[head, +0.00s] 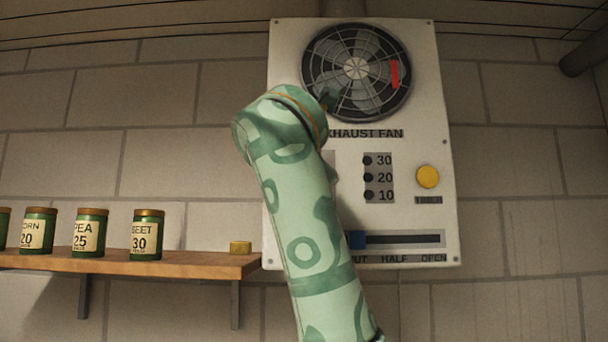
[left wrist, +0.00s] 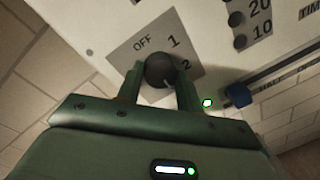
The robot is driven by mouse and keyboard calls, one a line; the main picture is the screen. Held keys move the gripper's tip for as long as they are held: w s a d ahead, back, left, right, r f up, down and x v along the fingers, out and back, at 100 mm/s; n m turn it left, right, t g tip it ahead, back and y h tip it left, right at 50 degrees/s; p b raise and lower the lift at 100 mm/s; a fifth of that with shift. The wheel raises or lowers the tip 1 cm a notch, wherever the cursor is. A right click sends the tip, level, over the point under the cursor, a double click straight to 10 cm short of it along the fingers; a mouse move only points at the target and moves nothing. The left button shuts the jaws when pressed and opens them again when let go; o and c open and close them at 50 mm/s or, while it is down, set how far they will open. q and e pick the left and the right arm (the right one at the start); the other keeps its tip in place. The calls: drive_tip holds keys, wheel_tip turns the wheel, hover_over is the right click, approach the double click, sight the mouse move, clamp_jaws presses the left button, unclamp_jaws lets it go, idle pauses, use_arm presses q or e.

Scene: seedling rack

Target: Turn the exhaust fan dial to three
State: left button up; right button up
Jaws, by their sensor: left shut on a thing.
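The exhaust fan dial is a dark round knob (left wrist: 160,68) on a grey plate in the left wrist view. OFF, 1 and 2 are printed around it; no 3 shows, and my gripper covers the near side of the plate. I cannot tell which mark the knob points at. My left gripper (left wrist: 159,76) is shut on the knob, one finger on each side. In the head view my patterned green arm hides the dial and gripper. The fan (head: 356,68), with a red strip, sits at the top of the white panel (head: 430,225). My right gripper is not in view.
Right of the dial are black buttons marked 30, 20 and 10 (head: 368,178) and a yellow timer button (head: 428,176). Below is a slider with a blue handle (head: 356,239) at its left end. A wooden shelf (head: 190,262) at left holds seed jars (head: 147,236) and a yellow block (head: 240,247).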

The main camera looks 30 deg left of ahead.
use_arm(q)
drive_tip(key=shift+f, duration=0.1)
drive_tip(key=o, duration=1)
drive_tip(key=shift+w, duration=0.1)
drive_tip(key=b+v, duration=0.6)
drive_tip(key=v, duration=1)
drive_tip(key=shift+d, duration=0.15)
